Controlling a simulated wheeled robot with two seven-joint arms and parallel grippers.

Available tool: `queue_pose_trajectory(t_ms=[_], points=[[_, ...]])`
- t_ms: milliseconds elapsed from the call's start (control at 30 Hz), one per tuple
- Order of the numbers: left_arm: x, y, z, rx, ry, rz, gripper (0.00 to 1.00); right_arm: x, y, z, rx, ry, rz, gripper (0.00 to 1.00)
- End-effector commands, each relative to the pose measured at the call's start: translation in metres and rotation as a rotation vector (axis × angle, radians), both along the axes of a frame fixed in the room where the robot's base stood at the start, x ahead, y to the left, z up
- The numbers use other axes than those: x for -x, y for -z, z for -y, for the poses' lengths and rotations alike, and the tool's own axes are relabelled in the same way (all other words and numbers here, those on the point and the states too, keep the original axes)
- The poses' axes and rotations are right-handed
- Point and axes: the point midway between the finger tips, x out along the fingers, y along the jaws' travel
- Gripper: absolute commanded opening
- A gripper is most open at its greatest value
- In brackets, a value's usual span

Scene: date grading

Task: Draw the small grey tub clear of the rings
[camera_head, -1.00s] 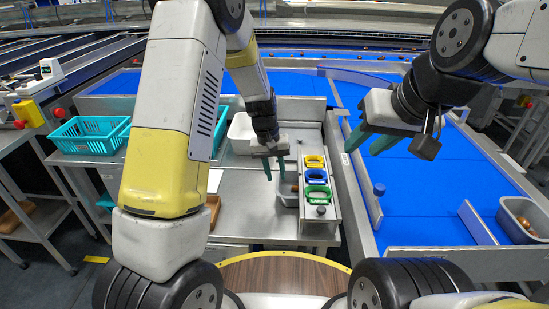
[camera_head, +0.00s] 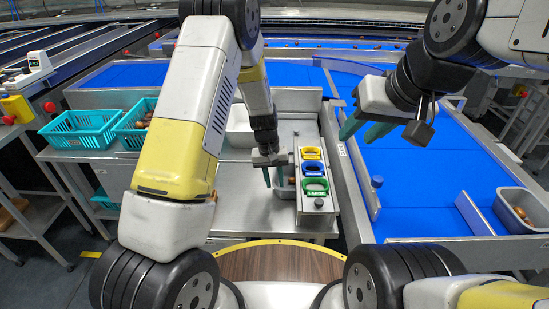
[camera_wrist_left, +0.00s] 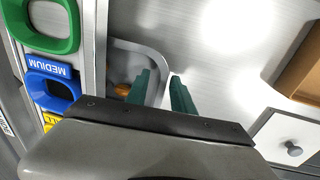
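The small grey tub (camera_head: 287,194) sits on the steel bench just left of the grey bar with the yellow ring (camera_head: 311,153), blue ring (camera_head: 312,168) and green ring (camera_head: 315,187). Brown dates show inside it. In the left wrist view, the tub's rim (camera_wrist_left: 150,50) shows beyond my left gripper (camera_wrist_left: 160,90). One finger is over the tub's inside and the other beyond its wall. The fingers are apart; contact with the wall cannot be told. My left gripper also shows in the head view (camera_head: 274,182). My right gripper (camera_head: 358,132) is open and empty above the blue belt.
A white tub (camera_head: 239,130) stands behind my left gripper. Teal baskets (camera_head: 78,132) stand at the left. Another grey tub (camera_head: 515,210) with dates is at the far right. In the wrist view, a brown box (camera_wrist_left: 300,70) lies at right. Bench left of the small tub is clear.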

Motion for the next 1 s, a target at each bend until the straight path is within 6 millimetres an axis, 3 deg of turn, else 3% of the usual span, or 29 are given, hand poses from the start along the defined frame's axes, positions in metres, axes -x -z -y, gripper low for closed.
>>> queue_pose_trajectory(t_ms=[233,567,600,733,1000], points=[[0.000,0.027,0.004,0.000,0.000,0.000,0.29,0.000,0.000,0.000,0.000,0.000,0.000,0.36],[0.000,0.030,0.004,0.001,0.000,0.001,0.29,0.000,0.000,0.000,0.000,0.000,0.000,0.36],[0.000,0.030,0.004,0.001,0.000,0.001,0.27,0.000,0.000,0.000,0.000,0.000,0.000,0.36],[0.000,0.030,0.004,0.001,0.000,0.001,0.02,0.000,0.000,0.000,0.000,0.000,0.000,0.36],[0.000,0.030,0.004,0.001,0.000,0.001,0.00,0.000,0.000,0.000,0.000,0.000,0.000,0.36]])
